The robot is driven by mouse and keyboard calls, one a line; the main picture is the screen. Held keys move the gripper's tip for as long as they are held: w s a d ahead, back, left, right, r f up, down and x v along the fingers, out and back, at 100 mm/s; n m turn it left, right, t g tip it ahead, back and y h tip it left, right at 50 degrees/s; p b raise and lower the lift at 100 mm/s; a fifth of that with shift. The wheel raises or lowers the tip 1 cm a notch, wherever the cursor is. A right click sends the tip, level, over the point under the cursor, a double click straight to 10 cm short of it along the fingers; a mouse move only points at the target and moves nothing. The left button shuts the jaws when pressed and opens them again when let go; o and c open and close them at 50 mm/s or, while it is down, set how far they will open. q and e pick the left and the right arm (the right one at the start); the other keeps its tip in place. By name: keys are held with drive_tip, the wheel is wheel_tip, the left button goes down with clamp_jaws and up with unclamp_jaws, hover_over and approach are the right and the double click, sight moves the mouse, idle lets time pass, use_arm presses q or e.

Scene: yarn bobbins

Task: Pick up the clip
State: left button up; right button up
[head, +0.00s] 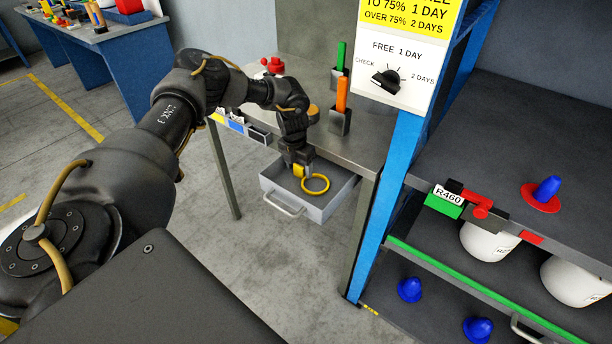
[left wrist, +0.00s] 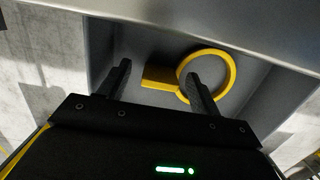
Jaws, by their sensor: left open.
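The clip (head: 316,184) is a yellow ring with a flat yellow tab. It lies in an open grey drawer (head: 318,211) under the metal table. My left gripper (head: 300,179) points down into the drawer, over the tab side of the clip. In the left wrist view the clip (left wrist: 231,66) shows with its tab between my open fingers (left wrist: 160,85), and the right finger overlaps the ring. I cannot tell how far the fingertips are above the clip. The right gripper does not show.
The metal table (head: 290,115) stands above the drawer and holds green and orange sticks in holders. A blue post (head: 393,180) and a shelf (head: 520,130) with blue cones and white bobbins stand to the right. The drawer walls are close around my left gripper.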

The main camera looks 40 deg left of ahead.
sight(303, 185)
use_arm(q)
drive_tip(key=c, duration=1)
drive_tip(key=shift+c, duration=0.2)
drive_tip(key=shift+r, duration=0.15)
drive_tip(key=shift+r, duration=0.2)
wheel_tip(303, 185, up, 2)
drive_tip(key=shift+w+r+b, duration=0.1)
drive_tip(key=shift+r+b, duration=0.05)
drive_tip(key=shift+b, duration=0.7)
drive_tip(key=s+d+r+b, duration=0.2)
drive_tip(key=s+d+r, duration=0.6)
drive_tip(key=d+r, duration=0.2)
drive_tip(key=shift+s+d, duration=0.4)
drive_tip(key=shift+d, duration=0.15)
